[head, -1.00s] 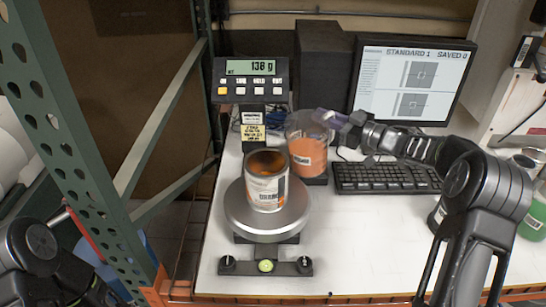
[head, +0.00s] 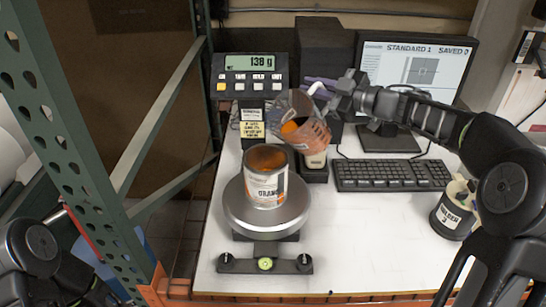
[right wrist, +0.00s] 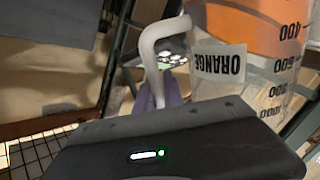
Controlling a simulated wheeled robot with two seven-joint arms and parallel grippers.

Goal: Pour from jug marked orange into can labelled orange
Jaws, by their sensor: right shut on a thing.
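The clear jug with orange liquid (head: 308,132) is raised and tilted, its mouth toward the left, beside and above the can's upper right. My right gripper (head: 328,92) is shut on its handle. In the right wrist view, the handle (right wrist: 152,55) and the jug's upside-down ORANGE label (right wrist: 220,67) show, with graduations. The can labelled orange (head: 266,182) stands upright and open on the round scale plate (head: 238,222), with orange inside. I cannot make out a stream between jug and can. My left gripper is not in view; only part of my left arm shows at lower left.
The scale display (head: 250,70) stands behind the can. A keyboard (head: 392,175) and monitor (head: 415,70) are at the back right. A dark container with a white label (head: 455,212) stands at the right. A green rack post (head: 75,130) is on the left. The front right tabletop is clear.

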